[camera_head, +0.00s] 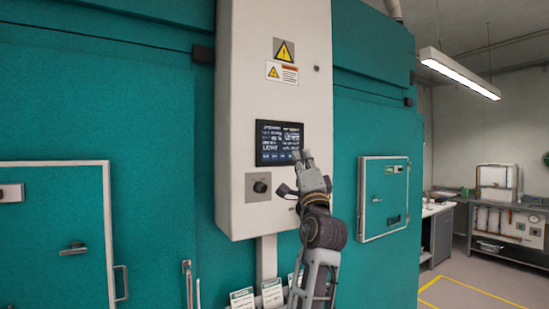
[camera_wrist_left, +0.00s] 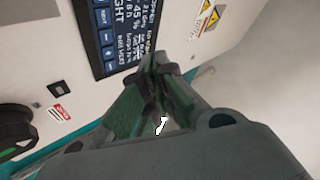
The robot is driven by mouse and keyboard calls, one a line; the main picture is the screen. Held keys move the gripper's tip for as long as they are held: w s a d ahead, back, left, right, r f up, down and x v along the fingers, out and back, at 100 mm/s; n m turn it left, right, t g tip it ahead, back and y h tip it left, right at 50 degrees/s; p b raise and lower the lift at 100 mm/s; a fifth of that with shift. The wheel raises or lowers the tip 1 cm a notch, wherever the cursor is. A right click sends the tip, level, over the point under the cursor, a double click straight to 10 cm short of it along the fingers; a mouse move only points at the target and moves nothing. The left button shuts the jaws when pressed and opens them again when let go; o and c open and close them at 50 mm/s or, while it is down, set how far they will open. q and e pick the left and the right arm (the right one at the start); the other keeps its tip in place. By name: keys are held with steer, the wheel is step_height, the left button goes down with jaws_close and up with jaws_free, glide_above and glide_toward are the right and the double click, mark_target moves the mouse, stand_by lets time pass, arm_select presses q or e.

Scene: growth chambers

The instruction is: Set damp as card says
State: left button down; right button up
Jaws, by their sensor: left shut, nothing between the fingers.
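A dark screen (camera_head: 279,142) with rows of white text and small blue keys along its bottom edge is set in a pale control box (camera_head: 238,100). The screen also shows in the left wrist view (camera_wrist_left: 125,32), turned on its side; its text is mostly too small to read. My left gripper (camera_head: 302,154) is shut and empty, its tips at the screen's lower right corner. I cannot tell whether it touches. Several small cards (camera_head: 271,292) stand below the box; their writing is unreadable. My right gripper is not in view.
A black knob (camera_head: 260,187) sits on a plate below the screen, left of my gripper. Teal chamber walls with a large door (camera_head: 55,235) at left and a small door (camera_head: 384,196) at right flank the box. A bench (camera_head: 510,245) stands far right.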

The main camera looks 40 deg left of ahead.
arm_select(q)
steer(key=shift+w+a, duration=0.15)
stand_by(0.3)
steer(key=shift+w+a+p, duration=0.2)
steer(key=shift+w+a, duration=0.35)
steer(key=shift+a, duration=0.75)
steer(key=shift+w+a+p, duration=0.2)
steer(key=shift+w+a, duration=0.3)
steer(key=shift+a, duration=0.8)
steer(key=shift+w+a+p, duration=0.2)
steer(key=shift+w+a, duration=0.35)
steer(key=shift+a, duration=0.75)
steer(key=shift+w+a, duration=0.25)
steer(key=shift+a, duration=0.45)
steer(key=shift+s+d, duration=0.1)
steer(key=shift+d, duration=0.15)
steer(key=shift+s+d, duration=0.2)
steer(key=shift+d, duration=0.25)
steer(key=shift+d, duration=0.1)
steer(key=shift+s+d+b, duration=0.2)
steer(key=shift+s+d, duration=0.1)
steer(key=shift+d, duration=0.45)
steer(key=shift+s+d+b, duration=0.15)
steer(key=shift+s+d, duration=0.2)
steer(key=shift+d, duration=0.35)
steer(key=shift+s+d+b, duration=0.2)
steer(key=shift+s+d, duration=0.1)
steer(key=shift+d, duration=0.45)
